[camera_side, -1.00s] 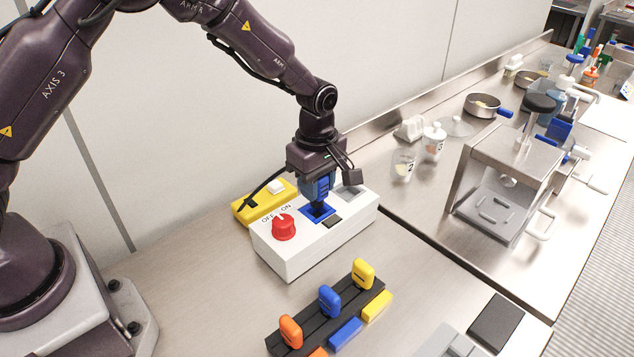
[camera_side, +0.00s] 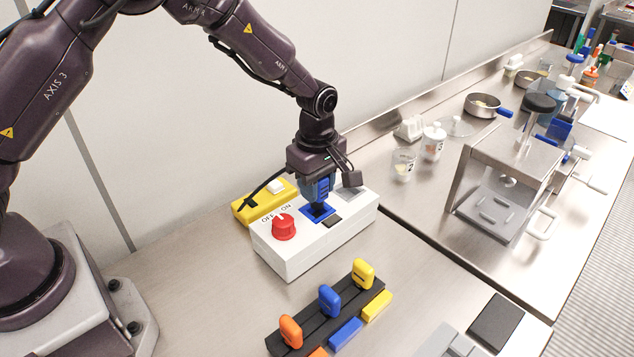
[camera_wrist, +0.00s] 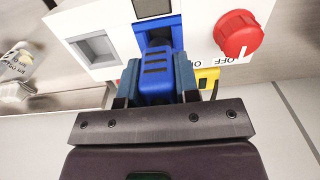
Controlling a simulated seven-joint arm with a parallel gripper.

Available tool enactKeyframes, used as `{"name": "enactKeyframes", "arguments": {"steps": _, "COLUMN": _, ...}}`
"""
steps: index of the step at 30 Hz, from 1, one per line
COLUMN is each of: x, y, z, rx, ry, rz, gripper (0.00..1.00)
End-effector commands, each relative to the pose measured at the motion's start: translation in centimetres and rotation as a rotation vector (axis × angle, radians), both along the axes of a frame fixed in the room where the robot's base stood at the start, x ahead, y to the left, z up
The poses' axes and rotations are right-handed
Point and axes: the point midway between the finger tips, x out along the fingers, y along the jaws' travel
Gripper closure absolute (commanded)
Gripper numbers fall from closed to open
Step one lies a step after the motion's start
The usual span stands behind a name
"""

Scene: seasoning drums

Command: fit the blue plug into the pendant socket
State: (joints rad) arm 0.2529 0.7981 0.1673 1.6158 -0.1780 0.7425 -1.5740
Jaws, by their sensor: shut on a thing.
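My gripper (camera_side: 318,190) is shut on the blue plug (camera_wrist: 157,78), one finger on each side of it. In the side view the blue plug (camera_side: 317,187) stands roughly upright between the fingers. Its dark lower end is at the blue-framed pendant socket (camera_side: 304,212) on top of the white pendant box (camera_side: 330,236). In the wrist view the plug's end overlaps the opening of the blue socket (camera_wrist: 172,28). How deep the plug sits is hidden by the plug and fingers.
A red knob (camera_side: 283,227) stands on the box, left of the socket. A grey recess (camera_wrist: 95,46) is on its other side. A yellow block (camera_side: 262,203) lies behind. A black rack (camera_side: 300,335) with orange, blue and yellow pieces is in front.

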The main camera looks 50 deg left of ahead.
Motion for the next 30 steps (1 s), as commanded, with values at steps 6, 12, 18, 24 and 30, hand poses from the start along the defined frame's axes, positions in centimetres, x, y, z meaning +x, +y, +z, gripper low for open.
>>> {"name": "enactKeyframes", "arguments": {"steps": 6, "x": 0.0, "y": 0.0, "z": -0.6, "rx": 0.000, "ry": 0.001, "rz": 0.000, "gripper": 0.95}}
{"name": "enactKeyframes", "arguments": {"steps": 12, "x": 0.0, "y": 0.0, "z": -1.1, "rx": 0.000, "ry": -0.001, "rz": 0.000, "gripper": 0.95}}
{"name": "enactKeyframes", "arguments": {"steps": 18, "x": 0.0, "y": 0.0, "z": -1.6, "rx": 0.000, "ry": -0.001, "rz": 0.000, "gripper": 0.95}}
{"name": "enactKeyframes", "arguments": {"steps": 24, "x": 0.0, "y": 0.0, "z": -2.1, "rx": 0.000, "ry": 0.000, "rz": 0.000, "gripper": 0.95}}
{"name": "enactKeyframes", "arguments": {"steps": 30, "x": 0.0, "y": 0.0, "z": -2.6, "rx": 0.000, "ry": -0.001, "rz": 0.000, "gripper": 0.95}}
